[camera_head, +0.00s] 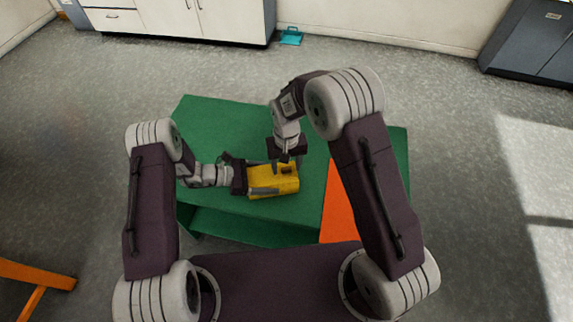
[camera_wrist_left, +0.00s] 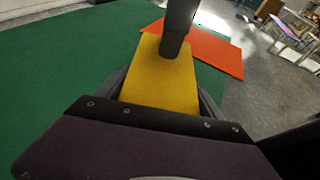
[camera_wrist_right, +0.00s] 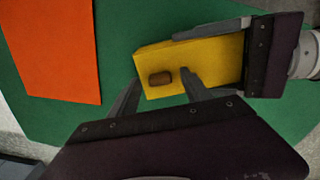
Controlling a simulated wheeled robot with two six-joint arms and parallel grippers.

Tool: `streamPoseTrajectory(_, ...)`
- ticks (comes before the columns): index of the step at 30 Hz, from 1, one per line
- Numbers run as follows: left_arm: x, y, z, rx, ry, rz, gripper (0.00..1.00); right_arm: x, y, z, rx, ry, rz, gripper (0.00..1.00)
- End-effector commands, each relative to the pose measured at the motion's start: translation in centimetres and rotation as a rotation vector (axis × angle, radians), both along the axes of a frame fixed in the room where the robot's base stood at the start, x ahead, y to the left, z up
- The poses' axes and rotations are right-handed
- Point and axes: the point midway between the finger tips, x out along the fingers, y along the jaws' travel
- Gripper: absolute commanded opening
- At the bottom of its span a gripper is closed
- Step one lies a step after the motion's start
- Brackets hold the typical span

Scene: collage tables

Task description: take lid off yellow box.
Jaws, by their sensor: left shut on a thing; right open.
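The yellow box (camera_head: 284,187) lies on the green table, with a small brown knob (camera_wrist_right: 160,78) on its top face. The lid's seam cannot be made out. My left gripper (camera_head: 262,178) comes from the left and is shut on the box, one finger along each long side. The left wrist view shows the box (camera_wrist_left: 155,85) between its fingers. My right gripper (camera_head: 283,161) points down over the box's top. In the right wrist view its open fingers (camera_wrist_right: 161,88) stand on either side of the knob; whether they touch it cannot be told.
The green table (camera_head: 215,120) has free room behind and left of the box. An orange sheet or panel (camera_head: 338,205) lies on its right part, apart from the box. White cabinets (camera_head: 205,20) and a small teal object (camera_head: 291,37) are far off by the wall.

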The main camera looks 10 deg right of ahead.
Motion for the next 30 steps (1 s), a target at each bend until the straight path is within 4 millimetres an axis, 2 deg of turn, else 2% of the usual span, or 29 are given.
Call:
streamPoseTrajectory(2,0.0,-0.01,0.02,-0.001,0.0,0.0,0.05,0.01,0.0,0.03,0.0,0.0,0.0,0.56)
streamPoseTrajectory(8,0.0,-0.01,0.02,-0.001,0.0,0.0,0.05,0.02,0.01,0.05,0.0,0.0,0.0,0.04)
streamPoseTrajectory(9,0.0,-0.01,0.02,-0.001,0.0,0.0,0.05,0.02,0.01,0.06,0.0,-0.001,0.0,0.0)
streamPoseTrajectory(30,0.0,-0.01,0.02,-0.001,0.0,0.0,0.05,0.04,0.01,0.15,0.0,-0.001,0.0,0.0)
